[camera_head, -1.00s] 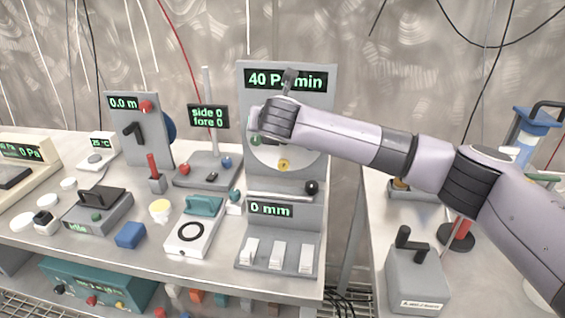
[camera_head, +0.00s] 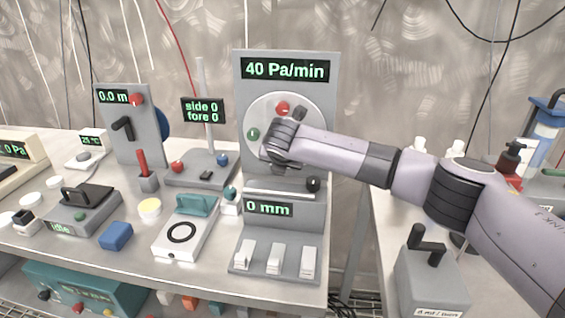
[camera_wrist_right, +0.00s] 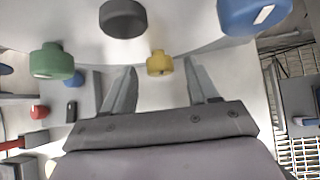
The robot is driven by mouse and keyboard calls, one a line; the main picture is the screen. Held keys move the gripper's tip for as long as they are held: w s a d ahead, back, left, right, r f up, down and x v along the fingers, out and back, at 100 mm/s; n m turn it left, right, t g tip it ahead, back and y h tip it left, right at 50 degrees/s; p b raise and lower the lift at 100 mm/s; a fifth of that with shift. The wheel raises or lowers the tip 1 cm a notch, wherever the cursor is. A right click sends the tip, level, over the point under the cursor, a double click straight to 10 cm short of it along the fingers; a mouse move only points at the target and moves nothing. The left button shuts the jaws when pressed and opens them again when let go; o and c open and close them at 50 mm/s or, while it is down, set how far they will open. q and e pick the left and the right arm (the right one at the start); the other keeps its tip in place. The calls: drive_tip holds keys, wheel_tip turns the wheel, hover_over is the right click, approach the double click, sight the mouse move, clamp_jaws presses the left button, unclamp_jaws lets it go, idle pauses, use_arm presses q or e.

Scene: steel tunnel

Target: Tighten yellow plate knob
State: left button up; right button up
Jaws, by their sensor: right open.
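The yellow plate knob (camera_wrist_right: 160,63) shows in the wrist view, between and just beyond the fingertips of my right gripper (camera_wrist_right: 160,68). The fingers stand apart with a gap to each side of the knob, and I see no contact. In the head view my right gripper (camera_head: 268,152) is in front of the lower part of the round white plate (camera_head: 262,104) and hides the yellow knob. The panel's display (camera_head: 287,70) reads 40 Pa/min. My left gripper is not in view.
The plate also carries a red knob (camera_head: 283,107), a green knob (camera_head: 253,134), a blue knob (camera_wrist_right: 255,14) and a dark central knob (camera_wrist_right: 123,18). Below is the 0 mm unit with a black ball (camera_head: 313,184) and white switches (camera_head: 274,258).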

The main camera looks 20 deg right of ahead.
drive_tip(key=shift+w+d+f, duration=0.1)
drive_tip(key=shift+w+f, duration=0.2)
